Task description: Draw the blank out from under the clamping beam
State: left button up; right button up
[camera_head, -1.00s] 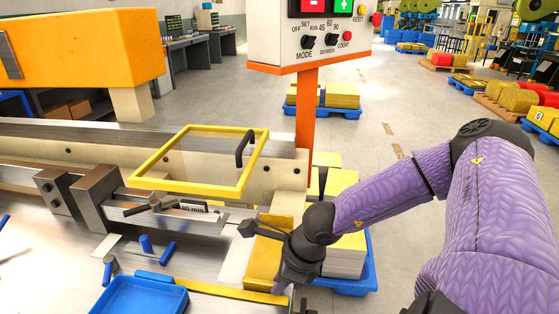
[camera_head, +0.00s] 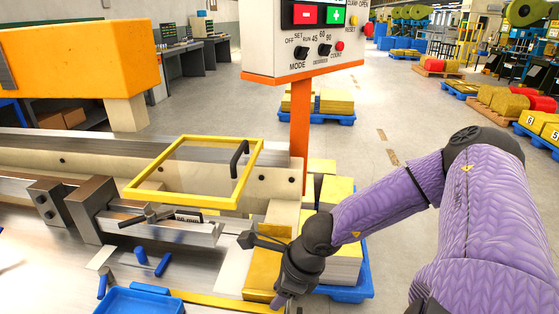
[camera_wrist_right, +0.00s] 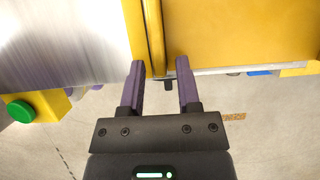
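The yellow-framed clear guard (camera_head: 195,168) lies across the machine's pale front beam (camera_head: 275,180). I cannot tell for certain which part is the clamping beam. A flat gold piece (camera_head: 262,272), possibly the blank, is at the bed's right end, beside a pale strip (camera_head: 233,270). My right gripper (camera_head: 281,298) points down at the gold piece's right edge. In the right wrist view my right gripper (camera_wrist_right: 160,70) has its fingers apart, their tips at the edge of a gold surface (camera_wrist_right: 235,30). Nothing is clearly held between them. My left gripper is out of view.
A control box (camera_head: 305,35) stands on an orange post (camera_head: 300,125) behind the bed. A blue tray (camera_head: 140,301) and small blue handles (camera_head: 152,262) are at front left.

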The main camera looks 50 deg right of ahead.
jog(key=shift+o, duration=0.6)
jog(key=p+v, duration=0.6)
jog(key=v, duration=0.4)
jog(key=shift+w, duration=0.1)
